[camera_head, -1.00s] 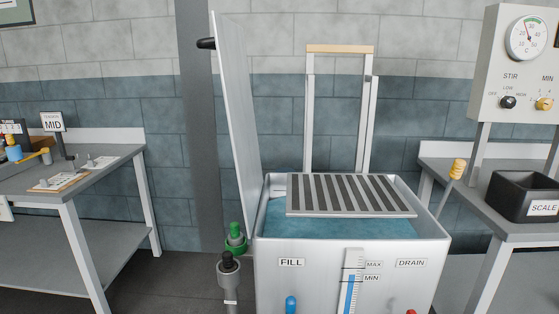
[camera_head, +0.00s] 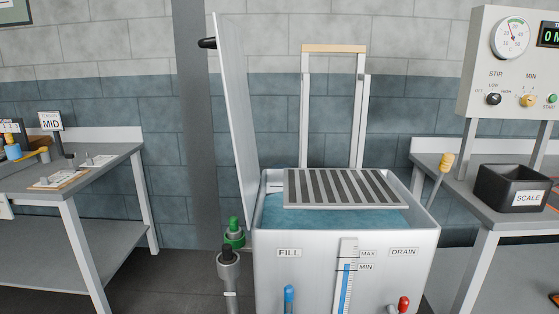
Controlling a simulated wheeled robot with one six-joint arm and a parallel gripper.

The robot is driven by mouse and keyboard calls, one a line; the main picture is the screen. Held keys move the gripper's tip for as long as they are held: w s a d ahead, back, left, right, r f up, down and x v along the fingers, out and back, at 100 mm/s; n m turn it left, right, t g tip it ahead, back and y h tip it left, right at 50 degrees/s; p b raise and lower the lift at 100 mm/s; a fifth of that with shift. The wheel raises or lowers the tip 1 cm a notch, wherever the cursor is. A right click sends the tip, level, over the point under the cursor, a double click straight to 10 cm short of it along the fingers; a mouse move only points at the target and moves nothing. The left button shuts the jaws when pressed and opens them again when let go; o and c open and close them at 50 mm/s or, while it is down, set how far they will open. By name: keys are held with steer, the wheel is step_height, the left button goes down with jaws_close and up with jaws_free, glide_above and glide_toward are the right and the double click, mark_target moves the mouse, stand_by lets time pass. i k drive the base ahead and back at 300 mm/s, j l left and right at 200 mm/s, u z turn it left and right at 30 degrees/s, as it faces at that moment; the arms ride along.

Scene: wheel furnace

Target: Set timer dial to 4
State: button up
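The yellow timer dial (camera_head: 528,101) sits under the label MIN on the white control panel (camera_head: 481,60) at the right. Its pointer is too small to read. A black STIR dial (camera_head: 493,99) is to its left and a green START button (camera_head: 552,99) to its right. A dark digital display (camera_head: 550,35) is partly cut off at the right edge. My gripper is not in view.
A quench tank (camera_head: 270,285) with blue liquid, a slatted rack (camera_head: 340,188) and a raised lid (camera_head: 235,110) stands in the middle. A right bench (camera_head: 475,207) holds a black SCALE bin (camera_head: 510,187). A left bench (camera_head: 90,180) holds small parts.

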mark_target(526, 100)
steer(key=z, duration=1.3)
